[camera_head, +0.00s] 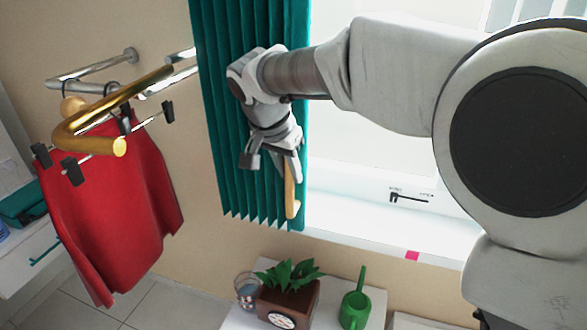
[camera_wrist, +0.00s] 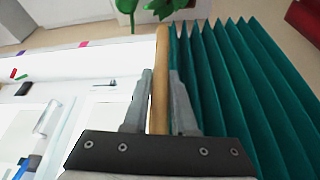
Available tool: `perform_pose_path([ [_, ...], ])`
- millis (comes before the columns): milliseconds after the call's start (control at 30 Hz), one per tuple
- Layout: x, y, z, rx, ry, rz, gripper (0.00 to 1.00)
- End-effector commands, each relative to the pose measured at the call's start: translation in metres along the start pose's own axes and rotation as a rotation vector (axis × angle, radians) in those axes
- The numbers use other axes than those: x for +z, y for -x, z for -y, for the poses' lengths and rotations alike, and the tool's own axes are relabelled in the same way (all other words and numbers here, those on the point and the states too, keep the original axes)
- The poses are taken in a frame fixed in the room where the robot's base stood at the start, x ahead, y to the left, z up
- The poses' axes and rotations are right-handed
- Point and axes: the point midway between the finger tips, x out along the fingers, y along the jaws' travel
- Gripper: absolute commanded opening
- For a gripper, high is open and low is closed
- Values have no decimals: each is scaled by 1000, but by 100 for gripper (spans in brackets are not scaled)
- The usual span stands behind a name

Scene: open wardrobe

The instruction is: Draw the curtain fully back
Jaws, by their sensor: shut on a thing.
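The teal pleated curtain (camera_head: 235,120) hangs at the left side of the bright window (camera_head: 365,150) in the head view, gathered in narrow folds. In the wrist view the curtain (camera_wrist: 240,80) fills the right side. A wooden rod (camera_wrist: 160,70) runs along the curtain's edge; its lower end (camera_head: 291,200) shows below my gripper in the head view. My gripper (camera_wrist: 158,100) is shut on the rod, with one finger on each side of it. In the head view my gripper (camera_head: 275,165) is in front of the curtain, and its fingertips are partly hidden.
A red skirt (camera_head: 125,200) hangs by clips near a brass rail (camera_head: 90,125) at left. Below the window, a white surface (camera_head: 240,318) holds a potted plant (camera_head: 288,290), a glass (camera_head: 248,290) and a green watering can (camera_head: 355,308). A pink marker (camera_head: 411,255) is on the sill edge.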

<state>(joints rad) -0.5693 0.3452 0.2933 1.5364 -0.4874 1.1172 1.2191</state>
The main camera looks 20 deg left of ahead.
Motion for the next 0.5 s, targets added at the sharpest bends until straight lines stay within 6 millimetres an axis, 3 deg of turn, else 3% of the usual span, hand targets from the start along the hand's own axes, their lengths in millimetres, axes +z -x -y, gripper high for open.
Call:
perform_pose_path([
  [33,0,3,5,-14,5,-4,27],
  [200,0,2,4,-12,5,-3,55],
  [500,0,3,2,-9,3,-3,55],
])
